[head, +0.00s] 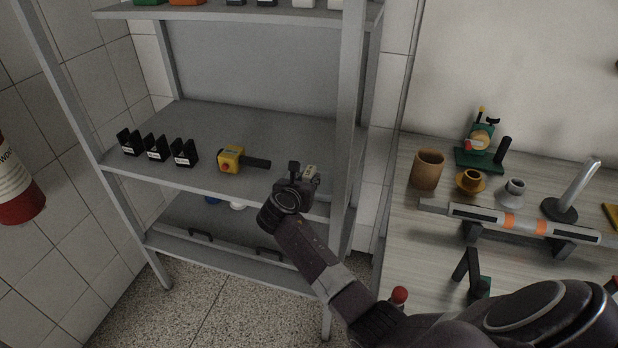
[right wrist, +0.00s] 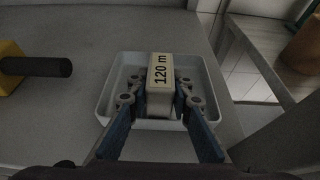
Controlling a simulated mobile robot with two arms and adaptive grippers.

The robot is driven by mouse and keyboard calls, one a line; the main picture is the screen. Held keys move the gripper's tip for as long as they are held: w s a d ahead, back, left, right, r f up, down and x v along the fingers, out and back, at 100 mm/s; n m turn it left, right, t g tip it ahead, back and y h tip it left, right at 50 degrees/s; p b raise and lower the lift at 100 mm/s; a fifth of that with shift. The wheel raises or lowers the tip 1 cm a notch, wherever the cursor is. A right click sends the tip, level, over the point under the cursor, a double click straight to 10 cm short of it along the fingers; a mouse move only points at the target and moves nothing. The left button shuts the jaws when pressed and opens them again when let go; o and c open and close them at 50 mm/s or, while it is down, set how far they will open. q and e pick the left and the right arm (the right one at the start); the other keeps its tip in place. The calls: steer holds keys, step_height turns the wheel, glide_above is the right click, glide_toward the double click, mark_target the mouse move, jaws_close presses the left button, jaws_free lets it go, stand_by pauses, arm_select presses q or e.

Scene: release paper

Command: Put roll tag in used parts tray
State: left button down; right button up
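The roll tag (right wrist: 160,75) is a small pale block with "120 m" on its top. In the right wrist view it sits between the fingers of my right gripper (right wrist: 160,92), which look closed against its sides. The used parts tray (right wrist: 110,105), shallow and light grey, lies directly beneath the tag and fingers. Whether the tag touches the tray's floor is hidden. My left gripper is not in view.
A yellow device with a black handle (head: 231,159) and several black labelled holders (head: 156,149) stand left on the shelf (head: 215,125). A shelf post (head: 349,110) rises close right of the gripper. The workbench (head: 418,250) at right holds a roll, a bar and stands.

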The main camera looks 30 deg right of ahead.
steer(key=o, duration=0.4)
steer(key=shift+a+r, duration=0.1)
steer(key=shift+r, duration=0.05)
steer(key=v, duration=1.2)
